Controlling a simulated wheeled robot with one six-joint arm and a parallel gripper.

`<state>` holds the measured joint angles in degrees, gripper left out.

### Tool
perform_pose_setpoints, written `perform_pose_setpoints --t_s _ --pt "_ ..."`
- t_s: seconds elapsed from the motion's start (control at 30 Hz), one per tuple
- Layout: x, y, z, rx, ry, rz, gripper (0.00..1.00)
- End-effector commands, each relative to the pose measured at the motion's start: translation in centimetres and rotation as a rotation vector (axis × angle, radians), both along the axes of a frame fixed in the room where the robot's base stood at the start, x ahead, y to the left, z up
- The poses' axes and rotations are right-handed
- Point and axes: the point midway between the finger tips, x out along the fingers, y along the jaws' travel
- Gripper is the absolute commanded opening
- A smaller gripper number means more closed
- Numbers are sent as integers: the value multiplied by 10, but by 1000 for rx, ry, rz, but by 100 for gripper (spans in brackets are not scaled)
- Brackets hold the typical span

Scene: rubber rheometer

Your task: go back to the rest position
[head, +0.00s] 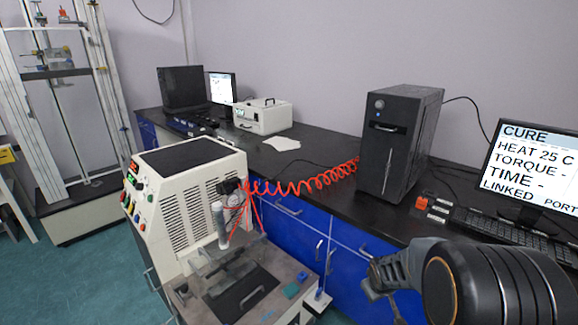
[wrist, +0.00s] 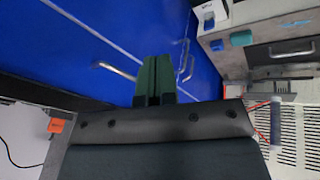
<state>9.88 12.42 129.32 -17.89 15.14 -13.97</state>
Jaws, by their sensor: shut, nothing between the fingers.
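My gripper (head: 374,285) is at the lower right of the head view, in front of the blue cabinets under the bench, on the end of my dark arm. In the wrist view my gripper (wrist: 155,70) shows its greenish fingers together, with nothing between them. The beige rheometer (head: 190,185) stands to the left of my gripper, apart from it. Its front ledge and vent slots also show at the right of the wrist view.
Blue cabinets (head: 343,252) with metal handles lie close behind my gripper. The black bench top bears a computer tower (head: 400,140), a monitor (head: 532,165) reading "CURE" and a keyboard (head: 500,232). A red coiled hose (head: 305,187) runs from the rheometer toward the tower. Green floor is clear at left.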

Motion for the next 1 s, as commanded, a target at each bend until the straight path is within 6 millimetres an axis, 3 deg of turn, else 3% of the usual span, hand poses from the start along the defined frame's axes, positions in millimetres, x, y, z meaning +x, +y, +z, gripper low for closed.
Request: perform_pose_setpoints --t_s 0.03,0.1,0.2,0.3,0.4,0.63,1.0 --pt "-12 9 61 14 -12 -38 0" --pt "-32 22 109 46 -10 -97 0" --pt "-63 39 166 98 -1 -167 0" --pt "-93 54 210 151 11 -219 0" --pt "-119 67 241 198 24 -255 0" --pt "-154 85 274 264 48 -294 0" --pt "-160 88 277 277 55 -301 0"
